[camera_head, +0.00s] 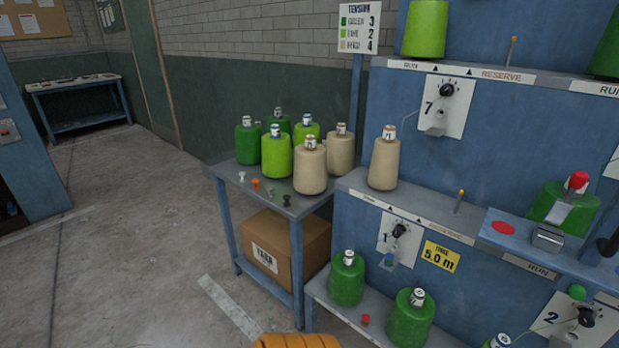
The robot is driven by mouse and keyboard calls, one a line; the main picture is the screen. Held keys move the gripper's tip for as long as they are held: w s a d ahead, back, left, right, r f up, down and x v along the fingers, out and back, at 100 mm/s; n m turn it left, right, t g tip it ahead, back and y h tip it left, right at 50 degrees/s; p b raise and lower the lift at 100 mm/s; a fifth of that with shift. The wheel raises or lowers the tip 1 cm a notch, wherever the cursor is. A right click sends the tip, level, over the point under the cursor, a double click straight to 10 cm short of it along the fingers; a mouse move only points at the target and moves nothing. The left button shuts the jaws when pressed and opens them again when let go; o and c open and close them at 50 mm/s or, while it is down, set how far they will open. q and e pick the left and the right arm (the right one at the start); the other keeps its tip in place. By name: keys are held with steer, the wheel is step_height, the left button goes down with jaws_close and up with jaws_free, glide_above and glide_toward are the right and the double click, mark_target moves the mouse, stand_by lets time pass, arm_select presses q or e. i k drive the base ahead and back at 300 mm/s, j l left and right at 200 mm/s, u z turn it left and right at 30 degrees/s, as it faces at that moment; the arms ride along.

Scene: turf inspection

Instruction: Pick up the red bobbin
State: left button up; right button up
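A small red piece (365,320) that looks like a bobbin sits on the lower shelf, between two dark green yarn cones. It is small in view, so its exact shape is hard to tell. Another red piece (577,182) sits at the top of a green cone (555,206) at the right. Small white, orange, green and dark bobbin-like pieces lie on the side table (222,170); an orange one (255,184) is near its front left. Neither of my grippers shows in the head view.
The side table carries several green, lime and beige yarn cones (311,168). A cardboard box (287,245) stands beneath it. The blue rack (440,190) with shelves and tension dials fills the right. An orange ribbed shape is cut off at the bottom edge. Floor (130,250) at left is clear.

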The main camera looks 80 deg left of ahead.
mark_target(366, 319)
steer(key=u, duration=1.95)
steer(key=i+j+z, duration=0.15)
steer(key=i+z, duration=0.15)
steer(key=i, duration=0.2)
steer(key=i+j+z, duration=0.3)
steer(key=i, duration=0.25)
